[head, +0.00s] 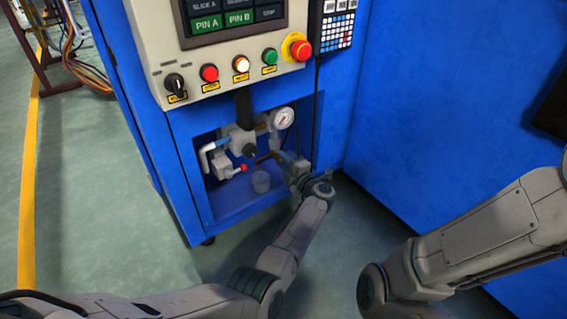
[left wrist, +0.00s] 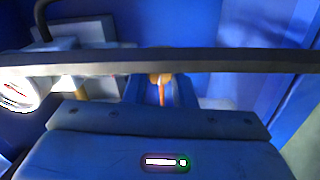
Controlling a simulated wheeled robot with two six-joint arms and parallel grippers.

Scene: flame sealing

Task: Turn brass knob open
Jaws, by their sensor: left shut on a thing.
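My left gripper (head: 268,156) reaches into the recess of the blue cabinet from the right, among the valve fittings. It is shut on a small brass-coloured part, taken to be the brass knob (left wrist: 160,78), which shows at the middle of the left wrist view between the jaws. A dark bar crosses that view and hides part of the knob. In the head view the gripper's jaws cover the knob, so its turn angle cannot be told. My right arm shows at the lower right, but its gripper is out of view.
A round pressure gauge (head: 284,118) sits just above my left gripper. The control panel (head: 158,62) overhangs the recess.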

